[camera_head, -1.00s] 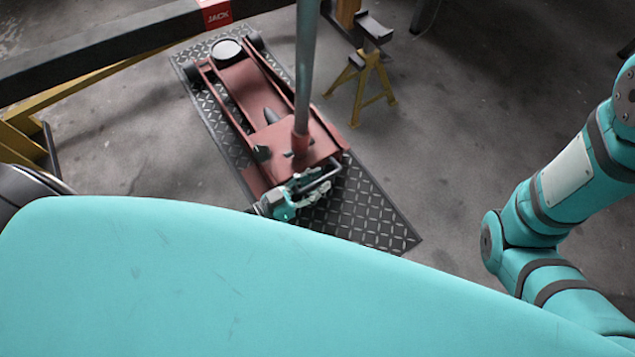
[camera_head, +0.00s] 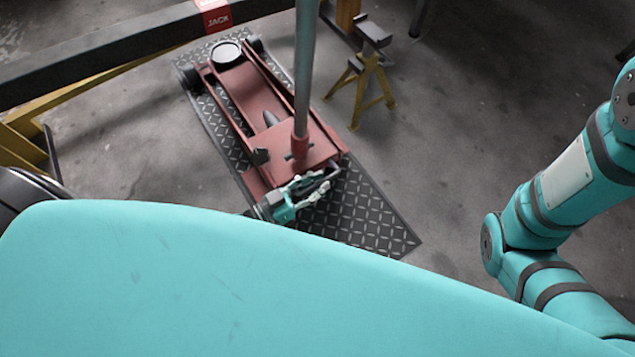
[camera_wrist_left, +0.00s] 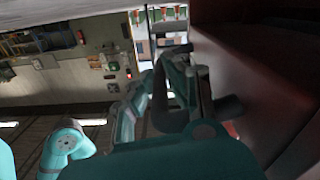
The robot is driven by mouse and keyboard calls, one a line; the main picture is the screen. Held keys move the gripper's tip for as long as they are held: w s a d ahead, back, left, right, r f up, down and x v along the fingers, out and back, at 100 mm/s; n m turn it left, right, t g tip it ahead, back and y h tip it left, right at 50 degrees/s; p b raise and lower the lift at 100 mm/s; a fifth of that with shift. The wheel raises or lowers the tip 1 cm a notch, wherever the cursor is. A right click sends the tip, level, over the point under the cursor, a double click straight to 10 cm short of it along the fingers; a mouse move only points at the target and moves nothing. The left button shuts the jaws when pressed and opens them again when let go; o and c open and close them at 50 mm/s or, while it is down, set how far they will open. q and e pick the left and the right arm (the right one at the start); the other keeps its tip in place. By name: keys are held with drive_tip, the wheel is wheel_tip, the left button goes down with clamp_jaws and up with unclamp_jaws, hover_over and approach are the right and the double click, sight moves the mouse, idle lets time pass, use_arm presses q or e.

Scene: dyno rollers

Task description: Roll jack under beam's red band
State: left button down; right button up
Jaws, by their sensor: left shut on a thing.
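The red floor jack (camera_head: 255,100) lies along a diamond-plate mat, with its round saddle (camera_head: 227,54) at the far end. The saddle is in the open, on the near side of the dark beam (camera_head: 110,55). The beam's red band (camera_head: 213,16), lettered JACK, shows just above the saddle in the picture. My left gripper (camera_head: 300,192) is shut on the bar (camera_head: 325,180) at the jack's near end. In the left wrist view, the jack's red side (camera_wrist_left: 265,85) fills the right. My right arm shows at the right; its gripper is out of view.
The jack's long grey handle (camera_head: 305,70) stands up from its body. A yellow jack stand (camera_head: 365,85) is to the right of the jack. Yellow frame legs (camera_head: 20,140) stand at the left. The mat (camera_head: 370,215) has bare plate at its near end.

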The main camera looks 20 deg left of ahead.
use_arm(q)
drive_tip(key=shift+w+a, duration=0.6)
drive_tip(key=shift+a, duration=0.25)
drive_tip(key=c, duration=1.6)
unclamp_jaws()
drive_tip(key=shift+s+d, duration=0.1)
drive_tip(key=shift+s+f, duration=0.1)
drive_tip(key=shift+s, duration=0.05)
drive_tip(key=v, duration=1.1)
drive_tip(key=shift+s+a, duration=0.25)
